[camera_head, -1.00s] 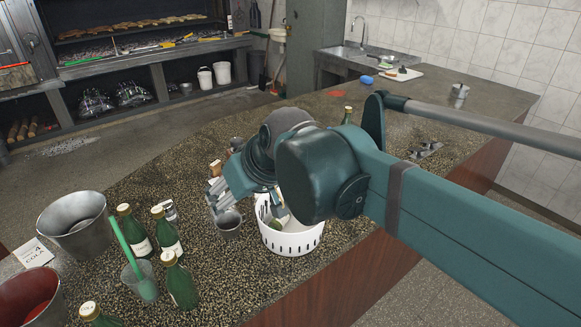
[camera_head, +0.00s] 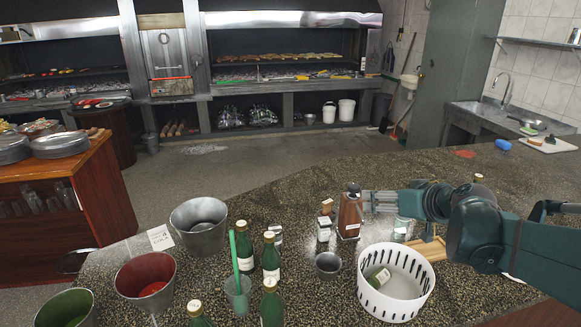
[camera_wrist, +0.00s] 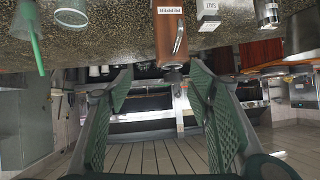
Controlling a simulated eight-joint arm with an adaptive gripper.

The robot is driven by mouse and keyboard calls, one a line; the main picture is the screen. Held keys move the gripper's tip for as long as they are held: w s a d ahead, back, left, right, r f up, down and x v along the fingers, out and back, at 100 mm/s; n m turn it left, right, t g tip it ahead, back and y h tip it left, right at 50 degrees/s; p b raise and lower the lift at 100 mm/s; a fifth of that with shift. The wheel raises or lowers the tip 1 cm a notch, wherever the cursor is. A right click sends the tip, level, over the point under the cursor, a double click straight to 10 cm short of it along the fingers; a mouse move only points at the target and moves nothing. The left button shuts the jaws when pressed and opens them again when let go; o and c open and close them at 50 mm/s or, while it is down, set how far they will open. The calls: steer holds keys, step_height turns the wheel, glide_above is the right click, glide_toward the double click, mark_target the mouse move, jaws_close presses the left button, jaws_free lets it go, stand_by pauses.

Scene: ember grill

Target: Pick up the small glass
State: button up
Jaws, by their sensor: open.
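My gripper (camera_head: 372,201) is at the right side of the counter in the head view, pointing left. Its fingers are open and empty in the wrist view (camera_wrist: 160,76). What looks like a small clear glass (camera_head: 402,229) stands on the counter just below my gripper, partly hidden by it. A brown wooden mill (camera_head: 350,215) stands upright just left of the fingertips; it also shows upside down in the wrist view (camera_wrist: 170,38). Another clear glass (camera_head: 238,292) holds a green utensil, farther left. I cannot tell which one is the small glass.
A metal cup (camera_head: 327,266) stands left of a white perforated basket (camera_head: 396,296) with a bottle inside. Shakers (camera_head: 324,229) are beside the mill. Several green bottles (camera_head: 271,257) and metal buckets (camera_head: 199,222) crowd the left. A wooden board (camera_head: 430,250) lies under my arm.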

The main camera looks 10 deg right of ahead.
steer(key=d+t+h+p, duration=0.1)
steer(key=d+t+h, duration=0.15)
steer(key=d, duration=1.25)
glide_toward(402, 222)
steer(key=shift+t+y, duration=0.25)
steer(key=shift+y, duration=0.1)
steer(key=w, duration=0.1)
steer(key=w+d, duration=0.2)
steer(key=w, duration=0.1)
steer(key=shift+w+d, duration=0.1)
steer(key=shift+d, duration=0.05)
steer(key=shift+x, duration=1.35)
steer(key=shift+f+b+x, duration=0.2)
steer(key=shift+b+x, duration=0.6)
steer(key=shift+x, duration=1.8)
